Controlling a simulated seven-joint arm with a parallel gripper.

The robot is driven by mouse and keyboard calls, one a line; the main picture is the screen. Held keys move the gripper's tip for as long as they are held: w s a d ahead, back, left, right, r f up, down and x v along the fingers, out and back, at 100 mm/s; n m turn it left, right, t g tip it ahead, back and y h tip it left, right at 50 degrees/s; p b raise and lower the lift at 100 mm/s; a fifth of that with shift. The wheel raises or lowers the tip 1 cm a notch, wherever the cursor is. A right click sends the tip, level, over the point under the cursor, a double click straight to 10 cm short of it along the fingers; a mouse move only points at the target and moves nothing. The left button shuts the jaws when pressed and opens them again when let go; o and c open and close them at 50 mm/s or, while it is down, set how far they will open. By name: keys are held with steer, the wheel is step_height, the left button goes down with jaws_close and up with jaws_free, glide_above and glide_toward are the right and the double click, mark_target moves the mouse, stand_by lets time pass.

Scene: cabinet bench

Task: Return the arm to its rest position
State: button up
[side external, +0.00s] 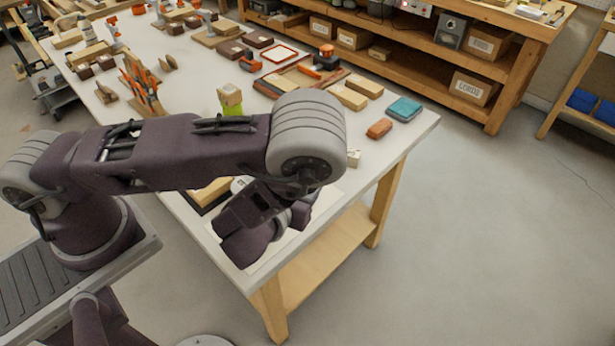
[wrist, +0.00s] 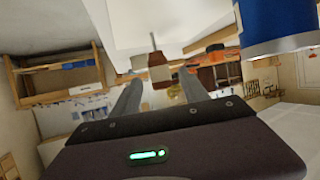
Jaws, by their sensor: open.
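My arm reaches over the near end of the white workbench (side external: 200,75) in the side external view, bent at a large grey elbow joint. Its end folds down close above the near corner of the bench, and the fingers cannot be made out there. In the wrist view my gripper (wrist: 160,90) shows two grey fingers standing apart. It is open, and nothing is seen held between them. A small brown and white object (wrist: 158,68) shows beyond the fingertips, apparently in the background.
A blue cylinder (wrist: 277,25) fills the wrist view's top right corner. On the bench lie a teal box (side external: 404,109), a reddish block (side external: 379,129), wooden blocks (side external: 356,90), an orange-rimmed tray (side external: 286,54) and several tools. Wooden shelving (side external: 500,85) stands behind; floor at right is clear.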

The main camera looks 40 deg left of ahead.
steer(key=shift+s, duration=0.1)
steer(key=shift+d+r+n+g, duration=0.2)
steer(key=shift+n+g, duration=0.4)
steer(key=shift+g, duration=0.1)
steer(key=s+d+r+m+g+h, duration=0.1)
steer(key=s+d+r+g+h, duration=0.15)
steer(key=r, duration=0.75)
steer(key=s+d+r+g+h, duration=0.15)
steer(key=r+h, duration=0.25)
steer(key=r, duration=0.5)
steer(key=s+a+r+m, duration=0.2)
steer(key=s+a+r, duration=0.2)
steer(key=s, duration=0.4)
steer(key=s+a+r+m+g+y, duration=0.1)
steer(key=s+a+r, duration=0.3)
steer(key=s, duration=0.5)
steer(key=shift+s+a+r+m, duration=0.2)
steer(key=shift+r+m, duration=0.6)
steer(key=shift+r, duration=0.05)
steer(key=shift+y, duration=0.25)
